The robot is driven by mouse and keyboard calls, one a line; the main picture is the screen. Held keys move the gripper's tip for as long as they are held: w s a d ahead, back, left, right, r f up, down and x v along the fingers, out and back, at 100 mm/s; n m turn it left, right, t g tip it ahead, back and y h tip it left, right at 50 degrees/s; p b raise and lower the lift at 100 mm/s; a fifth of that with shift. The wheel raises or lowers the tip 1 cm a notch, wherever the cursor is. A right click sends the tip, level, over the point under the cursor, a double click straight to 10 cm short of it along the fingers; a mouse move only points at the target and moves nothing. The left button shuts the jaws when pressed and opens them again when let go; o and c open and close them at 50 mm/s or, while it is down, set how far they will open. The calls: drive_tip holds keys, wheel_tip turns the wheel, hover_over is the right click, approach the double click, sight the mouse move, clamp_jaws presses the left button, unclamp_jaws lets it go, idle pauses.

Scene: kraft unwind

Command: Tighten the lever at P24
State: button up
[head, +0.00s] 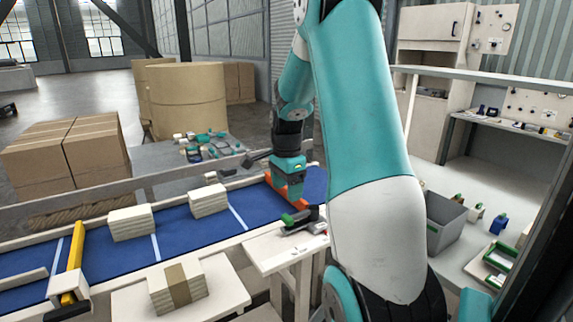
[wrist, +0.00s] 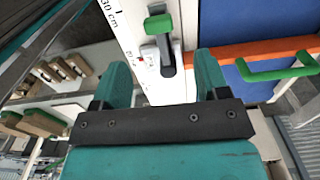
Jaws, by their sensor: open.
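In the wrist view, a lever with a green end (wrist: 158,24) and a dark arm stands on a white strip marked with a cm scale. It lies just ahead of my gripper (wrist: 161,72), roughly in line with the gap between the teal fingers. The fingers are apart, with no lever seen between them. I cannot read a P24 label. In the head view, my gripper (head: 288,178) is low over the near right part of the blue belt, by an orange bar (head: 297,192). Its fingertips are hard to make out there.
The blue belt (head: 180,230) carries pale stacks (head: 131,223) and a yellow bar (head: 76,250). In the wrist view, an orange bar (wrist: 240,51) with a green handle (wrist: 282,70) lies right of my gripper. A grey bin (head: 440,220) stands on the right bench.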

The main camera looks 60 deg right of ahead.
wheel_tip(320, 180, up, 9)
drive_tip(key=b, duration=0.1)
drive_tip(key=shift+f, duration=0.15)
drive_tip(key=shift+a, duration=0.1)
idle(0.4)
